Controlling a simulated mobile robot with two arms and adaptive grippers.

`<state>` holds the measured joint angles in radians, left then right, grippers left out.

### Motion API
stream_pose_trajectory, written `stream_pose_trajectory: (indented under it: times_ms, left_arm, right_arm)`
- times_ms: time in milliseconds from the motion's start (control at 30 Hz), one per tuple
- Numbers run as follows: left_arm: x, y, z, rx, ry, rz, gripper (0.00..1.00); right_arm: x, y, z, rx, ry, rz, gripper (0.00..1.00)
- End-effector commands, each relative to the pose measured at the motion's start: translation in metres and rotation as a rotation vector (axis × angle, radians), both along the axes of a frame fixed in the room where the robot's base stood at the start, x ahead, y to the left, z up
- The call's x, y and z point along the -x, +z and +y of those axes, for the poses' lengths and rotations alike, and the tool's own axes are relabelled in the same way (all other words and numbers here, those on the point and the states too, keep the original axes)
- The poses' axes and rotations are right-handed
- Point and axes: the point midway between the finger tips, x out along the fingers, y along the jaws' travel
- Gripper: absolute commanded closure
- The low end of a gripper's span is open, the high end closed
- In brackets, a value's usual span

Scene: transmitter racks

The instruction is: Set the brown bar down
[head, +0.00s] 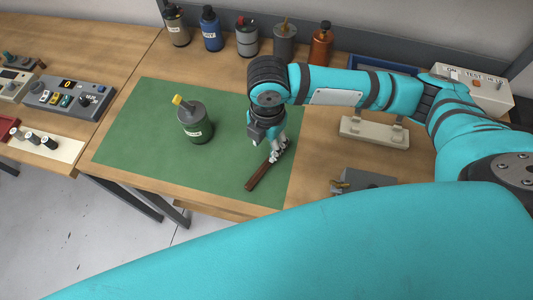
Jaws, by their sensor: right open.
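The brown bar (258,176) lies slantwise at the right part of the green mat (140,130). My right gripper (277,153) reaches down from above to the bar's far end. Its jaws are open around or just over that end, and the fingers partly hide it. I cannot tell whether the fingers touch the bar. The near end of the bar is clear of the gripper and appears to rest on the mat. My left gripper is not in view.
A dark grey canister (195,124) with a yellow tip stands on the mat. Several bottles, among them a blue one (211,29), line the back edge. A beige holder (375,131) and a grey block (366,182) are at the right. Control boxes (70,97) stand at the left.

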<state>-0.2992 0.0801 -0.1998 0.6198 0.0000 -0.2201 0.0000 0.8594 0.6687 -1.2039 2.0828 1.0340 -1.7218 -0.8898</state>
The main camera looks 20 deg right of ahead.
Motion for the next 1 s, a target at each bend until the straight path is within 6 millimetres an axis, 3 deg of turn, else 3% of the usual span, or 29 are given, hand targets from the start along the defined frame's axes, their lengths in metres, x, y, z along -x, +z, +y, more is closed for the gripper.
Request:
stream_pose_trajectory:
  times_ms: [133,300,1000]
  left_arm:
    - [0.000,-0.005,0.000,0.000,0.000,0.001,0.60]
    - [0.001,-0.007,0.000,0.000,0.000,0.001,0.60]
    - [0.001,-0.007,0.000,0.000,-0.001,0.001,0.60]
  right_arm:
    - [-0.001,0.025,0.000,-0.001,0.000,-0.004,0.58]
    - [0.000,0.039,0.000,-0.001,-0.001,-0.001,0.58]
    - [0.000,0.041,0.000,0.000,-0.001,0.001,0.58]
